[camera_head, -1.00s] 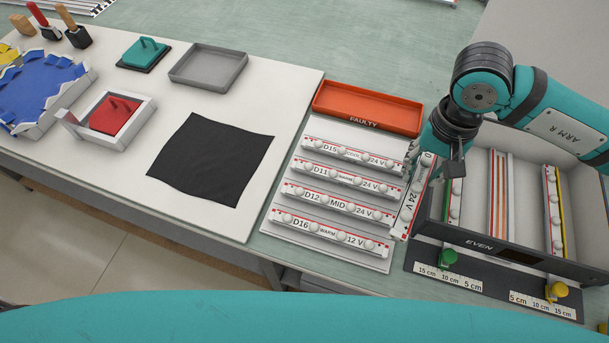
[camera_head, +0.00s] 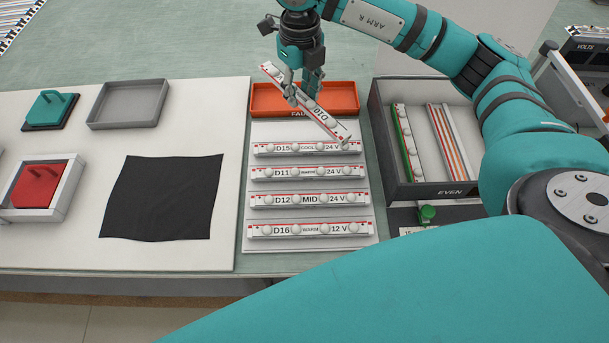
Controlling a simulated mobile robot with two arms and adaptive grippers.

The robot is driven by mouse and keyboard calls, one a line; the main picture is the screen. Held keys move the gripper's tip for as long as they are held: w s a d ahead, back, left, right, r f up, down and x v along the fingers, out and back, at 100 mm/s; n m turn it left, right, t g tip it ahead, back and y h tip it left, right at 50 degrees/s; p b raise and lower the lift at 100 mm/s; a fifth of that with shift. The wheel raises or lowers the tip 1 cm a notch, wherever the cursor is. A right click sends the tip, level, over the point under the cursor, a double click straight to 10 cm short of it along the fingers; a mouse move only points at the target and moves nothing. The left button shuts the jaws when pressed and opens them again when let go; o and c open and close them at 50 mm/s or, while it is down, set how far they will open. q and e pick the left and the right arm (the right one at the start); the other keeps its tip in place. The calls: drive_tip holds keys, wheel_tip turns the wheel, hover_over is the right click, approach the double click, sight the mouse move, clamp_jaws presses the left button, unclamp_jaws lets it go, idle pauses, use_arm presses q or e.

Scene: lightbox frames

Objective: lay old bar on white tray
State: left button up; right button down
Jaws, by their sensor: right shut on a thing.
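My right gripper (camera_head: 303,92) is shut on a white light bar (camera_head: 327,120) with a red-marked edge. The bar's label reads upside down, apparently D10. It is held at a slant, its upper left end over the orange FAULTY tray (camera_head: 261,100) and its lower right end near the D15 bar (camera_head: 308,148). The gripper covers part of it. A flat white tray (camera_head: 268,130) in front of the orange tray carries several labelled bars in rows, among them D11, D12 and D16 (camera_head: 310,229). My left gripper is not in view.
A frame box marked EVEN (camera_head: 440,191) with upright bars inside stands right of the white tray, partly behind my arm. A black cloth (camera_head: 162,198), an empty grey tray (camera_head: 128,104), a red-handled block (camera_head: 38,186) and a teal-handled block (camera_head: 50,108) lie left.

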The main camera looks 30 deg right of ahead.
drive_tip(key=m, duration=0.2)
drive_tip(key=w+m, duration=0.1)
drive_tip(key=m, duration=0.2)
drive_tip(key=shift+w+d+f+m, duration=0.15)
drive_tip(key=shift+w+d+m, duration=0.15)
drive_tip(key=shift+d, duration=0.1)
drive_tip(key=w+d+f+m+b, duration=0.1)
drive_tip(key=w+f+m+b, duration=0.1)
drive_tip(key=m, duration=0.6)
drive_tip(key=m+b, duration=0.1)
drive_tip(key=m, duration=1.1)
approach(306, 131)
wheel_tip(306, 131, down, 5)
drive_tip(key=shift+w+f+p, duration=0.1)
drive_tip(key=shift+f+p, duration=0.05)
drive_tip(key=shift+p, duration=0.75)
drive_tip(key=shift+f, duration=0.3)
drive_tip(key=shift+f, duration=0.1)
